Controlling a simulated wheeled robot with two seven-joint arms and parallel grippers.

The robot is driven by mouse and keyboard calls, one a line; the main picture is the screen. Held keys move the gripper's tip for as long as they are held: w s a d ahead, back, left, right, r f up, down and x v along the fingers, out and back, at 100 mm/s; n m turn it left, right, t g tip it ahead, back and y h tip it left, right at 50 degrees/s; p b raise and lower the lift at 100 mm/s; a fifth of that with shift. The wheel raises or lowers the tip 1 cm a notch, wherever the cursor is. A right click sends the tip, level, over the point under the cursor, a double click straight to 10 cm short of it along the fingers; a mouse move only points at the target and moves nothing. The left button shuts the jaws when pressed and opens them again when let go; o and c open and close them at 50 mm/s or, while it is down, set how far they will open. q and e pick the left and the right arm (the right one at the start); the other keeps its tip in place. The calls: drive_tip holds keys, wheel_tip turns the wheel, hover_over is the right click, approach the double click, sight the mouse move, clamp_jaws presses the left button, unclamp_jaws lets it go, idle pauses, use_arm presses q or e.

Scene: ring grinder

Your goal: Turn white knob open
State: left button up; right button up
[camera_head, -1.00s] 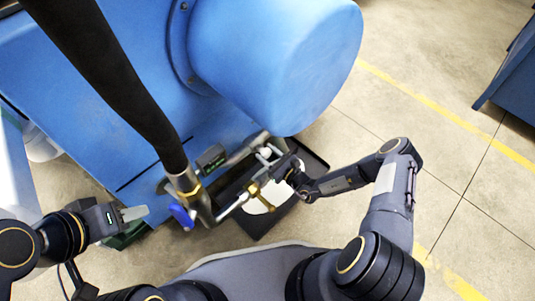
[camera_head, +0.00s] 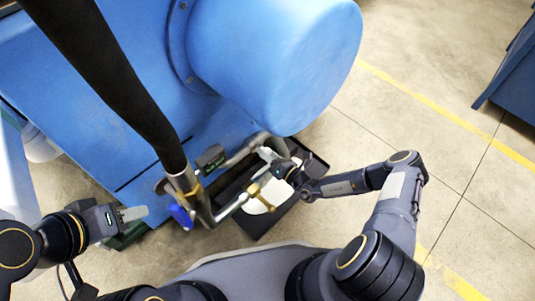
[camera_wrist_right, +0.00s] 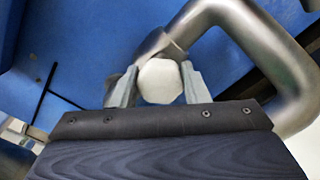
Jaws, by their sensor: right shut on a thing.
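The white knob (camera_wrist_right: 160,81) shows in the right wrist view between the two fingers of my right gripper (camera_wrist_right: 158,88), on the end of a grey metal pipe fitting. The fingers sit on either side of the knob and are shut on it. In the head view the right gripper (camera_head: 277,158) is at the pipework below the blue machine, and the knob is small and partly hidden there. My left gripper (camera_head: 133,214) is at the left, away from the pipework. Its fingers look close together, but their gap is not clear.
The large blue machine (camera_head: 270,60) fills the upper middle. A black hose (camera_head: 115,90) runs down to pipes with a blue handle (camera_head: 181,216) and a brass valve (camera_head: 254,189). A black tray (camera_head: 313,166) sits below. Open floor (camera_head: 460,170) lies to the right.

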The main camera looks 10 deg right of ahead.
drive_tip(key=m, duration=0.4)
drive_tip(key=m+b, duration=0.1)
drive_tip(key=m, duration=0.1)
drive_tip(key=shift+f+m, duration=0.25)
drive_tip(key=shift+m, duration=0.05)
drive_tip(key=m+b, duration=0.1)
drive_tip(key=m, duration=0.5)
idle(0.4)
drive_tip(key=o, duration=1)
drive_tip(key=shift+d, duration=0.1)
